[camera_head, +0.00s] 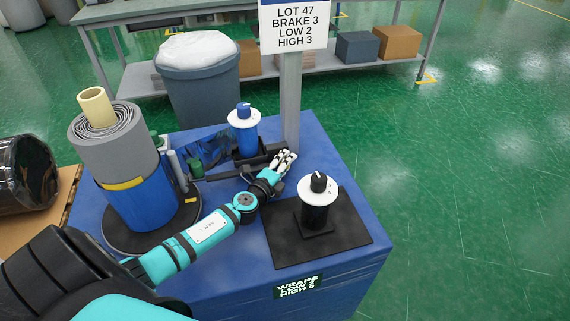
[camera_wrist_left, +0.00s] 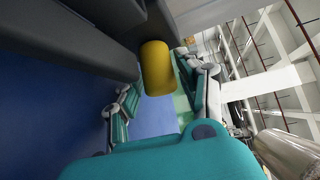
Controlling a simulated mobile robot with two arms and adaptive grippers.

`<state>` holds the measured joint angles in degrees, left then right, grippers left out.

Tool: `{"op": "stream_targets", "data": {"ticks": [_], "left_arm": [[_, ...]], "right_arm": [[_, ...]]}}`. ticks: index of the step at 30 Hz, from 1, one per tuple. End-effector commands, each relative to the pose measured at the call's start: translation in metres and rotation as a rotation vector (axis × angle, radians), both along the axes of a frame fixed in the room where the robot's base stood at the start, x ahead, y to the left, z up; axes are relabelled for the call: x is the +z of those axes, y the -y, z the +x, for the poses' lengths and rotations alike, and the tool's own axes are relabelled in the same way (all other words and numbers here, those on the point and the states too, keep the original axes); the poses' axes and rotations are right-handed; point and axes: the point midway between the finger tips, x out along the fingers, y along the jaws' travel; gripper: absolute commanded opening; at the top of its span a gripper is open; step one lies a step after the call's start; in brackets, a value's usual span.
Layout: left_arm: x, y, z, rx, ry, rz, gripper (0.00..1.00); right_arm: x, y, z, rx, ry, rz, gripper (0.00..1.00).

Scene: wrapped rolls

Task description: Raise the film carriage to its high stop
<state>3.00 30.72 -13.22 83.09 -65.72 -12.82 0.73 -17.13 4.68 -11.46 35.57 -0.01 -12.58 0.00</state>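The film carriage (camera_head: 268,156) is a dark block low on the grey mast (camera_head: 291,100), with blue film (camera_head: 205,150) beside it to the left. My left gripper (camera_head: 286,158) is at the carriage, close to the foot of the mast. In the left wrist view a yellow cylindrical grip (camera_wrist_left: 158,68) shows just beyond and between the two spread fingers of my left gripper (camera_wrist_left: 165,105). I cannot tell whether they touch it. The yellow grip is hidden in the head view. My right gripper is in neither view.
A blue dial (camera_head: 244,117) with a white disc stands behind the carriage, and a black dial (camera_head: 318,188) stands in front. A wrapped roll (camera_head: 118,140) stands on a turntable at left. A sign (camera_head: 294,27) on the mast reads LOT 47, BRAKE 3, LOW 2, HIGH 3.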

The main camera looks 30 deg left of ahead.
Motion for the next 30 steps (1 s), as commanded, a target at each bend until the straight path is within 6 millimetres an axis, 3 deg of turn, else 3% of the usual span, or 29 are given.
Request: {"op": "stream_targets", "data": {"ticks": [1,9,18,20,30], "left_arm": [[0.0,0.0,0.0,0.0,0.0,0.0,0.32],[0.0,0.0,0.0,0.0,-0.001,0.0,0.0],[0.003,0.0,-0.001,0.001,-0.002,-0.002,0.0],[0.011,0.0,-0.001,0.0,-0.001,-0.002,0.0],[0.091,0.0,0.0,0.001,0.004,-0.002,0.0]], "right_arm": [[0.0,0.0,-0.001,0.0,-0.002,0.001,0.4],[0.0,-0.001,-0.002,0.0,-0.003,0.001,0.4],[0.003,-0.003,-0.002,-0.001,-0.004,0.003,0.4],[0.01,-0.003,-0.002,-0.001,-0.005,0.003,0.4],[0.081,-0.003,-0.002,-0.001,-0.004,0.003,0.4]]}}
